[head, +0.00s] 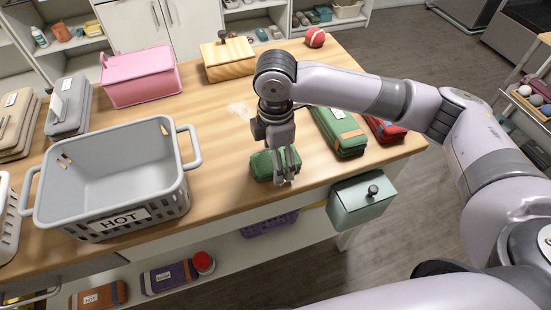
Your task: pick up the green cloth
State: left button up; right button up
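A small dark green cloth (261,166) lies bunched or folded on the wooden table near its front edge. My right gripper (286,180) points down at the right part of this cloth and hides some of it. Its fingers look close together, but I cannot tell whether they grip the cloth or only stand against it. A larger folded green cloth (338,127) with a tan band and a pale label lies to the right, apart from the gripper. My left gripper is not in view.
A grey basket marked HOT (185,197) stands to the left on the table (222,150). A pink box (141,76), a wooden box (228,60) and a red ball (315,37) are behind. A red folded cloth (384,129) and a grey-green box (361,199) are to the right.

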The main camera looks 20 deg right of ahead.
jog(key=shift+f, duration=0.15)
jog(key=c, duration=1.1)
jog(key=shift+c, duration=0.2)
notch_tip(320, 180, up, 20)
jog(key=o, duration=0.5)
jog(key=shift+p, duration=0.35)
jog(key=c, duration=0.5)
